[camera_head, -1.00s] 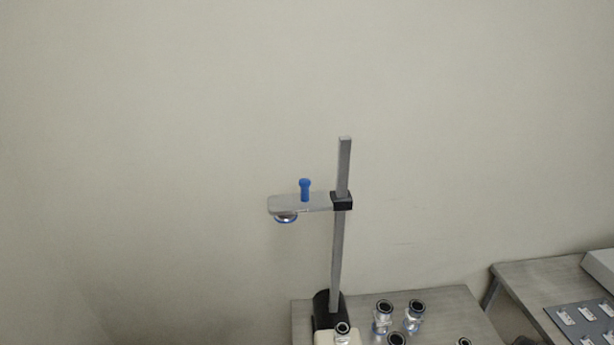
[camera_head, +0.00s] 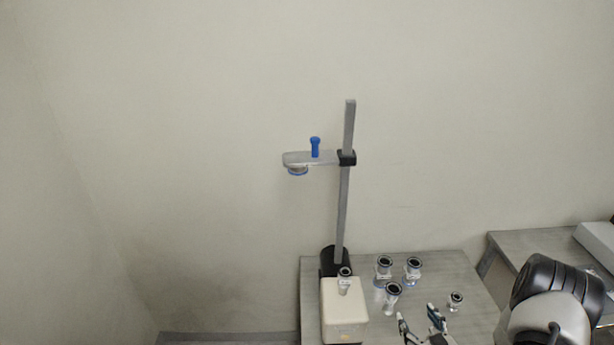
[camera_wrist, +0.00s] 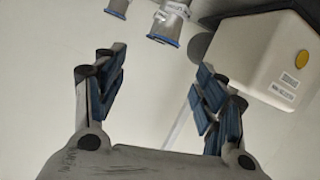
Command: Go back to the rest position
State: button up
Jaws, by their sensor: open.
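My gripper (camera_head: 421,322) is open and empty above the front of the grey table (camera_head: 440,270), right of a cream box (camera_head: 344,310). In the wrist view its two blue-padded fingers (camera_wrist: 160,85) stand wide apart with nothing between them. Beyond the fingertips there are metal vacuum fittings (camera_wrist: 168,22) near the top edge, and the cream box (camera_wrist: 265,60) is at the upper right. None of these touches the fingers in that view.
A stand (camera_head: 345,210) with a side arm and blue knob (camera_head: 315,147) rises behind the box. Several fittings (camera_head: 392,298) stand on the table, and one (camera_head: 344,282) is on the box. A second table (camera_head: 535,243) is at the right. The wall space above is clear.

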jog(key=w+r+g+h, duration=0.1)
jog(key=w+r+g, duration=0.1)
jog(key=r, duration=0.7)
jog(key=w+r+g+h, duration=0.2)
jog(key=r, duration=0.7)
jog(key=s+a+r+m+g+h, duration=0.1)
jog(key=s+a+r, duration=0.25)
jog(key=r, duration=0.25)
jog(key=s+a+r+m+g, duration=0.1)
jog(key=s+a+r+g, duration=0.1)
jog(key=s+r, duration=0.3)
jog(key=s+a+r+g, duration=0.1)
jog(key=s+a+r, duration=0.1)
jog(key=s, duration=0.5)
jog(key=s+a+r+m+g+y, duration=0.1)
jog(key=s+a, duration=0.4)
jog(key=s, duration=0.3)
jog(key=s+a+r+g+y, duration=0.1)
jog(key=s+a+r, duration=0.1)
jog(key=s+a, duration=0.2)
jog(key=s, duration=0.3)
jog(key=shift+s+r+m, duration=0.15)
jog(key=shift+r+m, duration=0.15)
jog(key=shift+r, duration=0.05)
